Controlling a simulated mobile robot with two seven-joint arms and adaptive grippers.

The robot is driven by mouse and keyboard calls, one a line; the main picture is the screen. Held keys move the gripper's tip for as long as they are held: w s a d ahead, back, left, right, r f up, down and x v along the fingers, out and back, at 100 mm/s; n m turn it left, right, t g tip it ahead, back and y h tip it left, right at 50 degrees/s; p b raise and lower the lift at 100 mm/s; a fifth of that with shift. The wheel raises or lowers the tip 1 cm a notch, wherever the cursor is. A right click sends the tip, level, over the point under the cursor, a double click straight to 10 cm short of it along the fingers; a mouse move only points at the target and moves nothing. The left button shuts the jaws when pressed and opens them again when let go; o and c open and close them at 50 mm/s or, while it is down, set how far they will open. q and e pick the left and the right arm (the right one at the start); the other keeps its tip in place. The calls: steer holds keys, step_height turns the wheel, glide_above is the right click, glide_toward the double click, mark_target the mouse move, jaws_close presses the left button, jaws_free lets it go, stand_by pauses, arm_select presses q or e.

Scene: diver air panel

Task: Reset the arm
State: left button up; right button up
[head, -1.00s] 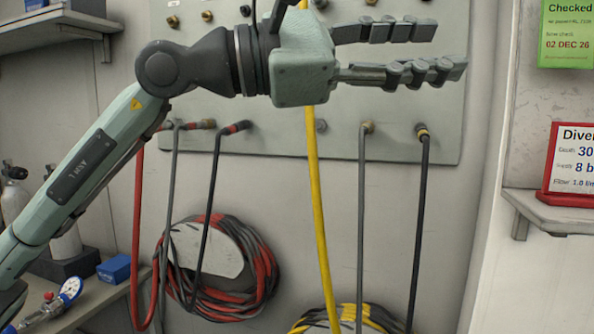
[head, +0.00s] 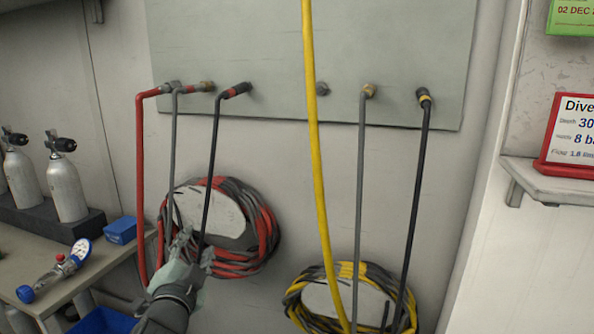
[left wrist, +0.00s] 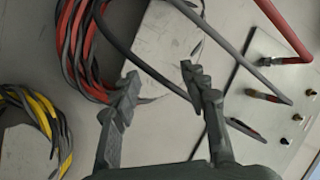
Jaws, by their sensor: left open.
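My left gripper (head: 194,250) is low in the head view, in front of the red and grey hose coil. Its fingers are apart with nothing between them. In the left wrist view the open fingers (left wrist: 158,88) show with the red-grey coil (left wrist: 78,50) and a dark hose behind them. I cannot tell whether a finger touches a hose. The grey-green panel (head: 270,60) has red, grey, black and yellow hoses hanging in front of it. My right gripper is not in view.
A yellow and black coil (head: 295,303) hangs low at centre right. At left, a bench (head: 100,268) carries a gauge (head: 80,250), a blue box (head: 121,230) and grey cylinders (head: 67,190). A shelf with a red-framed sign (head: 548,150) is at right.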

arm_select(q)
steer(key=s+a+f+n+g, duration=0.2)
steer(key=s+f+g, duration=0.2)
steer(key=s+f, duration=0.45)
steer(key=s+a+f+n+g+y, duration=0.1)
steer(key=s+a+f+n+g, duration=0.15)
steer(key=s+f, duration=0.6)
steer(key=s+a+f+n+g, duration=0.2)
steer(key=s+f+g, duration=0.25)
steer(key=f, duration=0.75)
steer(key=s+f+n+g+p, duration=0.1)
steer(key=s+f+g, duration=0.2)
steer(key=s+f, duration=0.3)
steer(key=s, duration=0.5)
steer(key=shift+s+f+g+h, duration=0.15)
steer(key=shift+s+g+h, duration=0.1)
steer(key=shift+g+h, duration=0.15)
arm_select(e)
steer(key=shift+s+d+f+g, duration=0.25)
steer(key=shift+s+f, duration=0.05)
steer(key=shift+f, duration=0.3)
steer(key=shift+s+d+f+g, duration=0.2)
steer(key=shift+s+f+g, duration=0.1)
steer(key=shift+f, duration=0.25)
